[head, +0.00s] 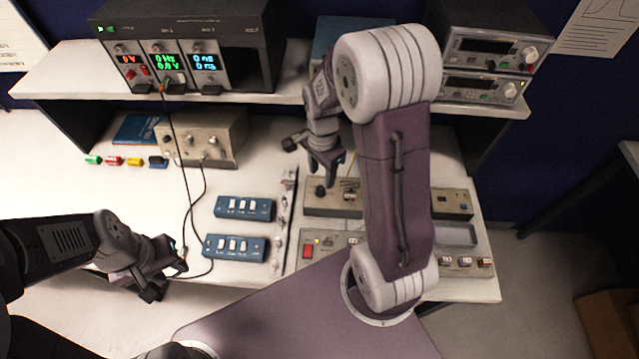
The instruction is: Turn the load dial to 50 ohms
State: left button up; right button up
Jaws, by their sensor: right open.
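A dark round knob (320,191) sits at the left end of a beige panel (338,209) on the bench. I cannot read any markings around it, so I cannot tell its setting or confirm that it is the load dial. My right gripper (327,170) is open and points down just above and behind this knob, apart from it as far as I can see. My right arm hides the middle of the panel. My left gripper (166,280) is at the bench's front left edge, far from the knob, with its fingers apart. A cable end is close to it.
Two blue switch boxes (243,209) lie left of the panel. A black cable (180,170) hangs from the lit instrument rack (190,47) toward my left gripper. A beige instrument (204,137) stands under the shelf. Small coloured plugs (113,160) lie at left.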

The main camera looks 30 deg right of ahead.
aim_at(320, 189)
jog(key=f, duration=0.6)
jog(key=shift+w+f, duration=0.25)
jog(key=shift+f, duration=0.05)
jog(key=shift+s+f, duration=0.1)
jog(key=shift+f, duration=0.2)
jog(key=shift+a, duration=0.1)
grip_shut()
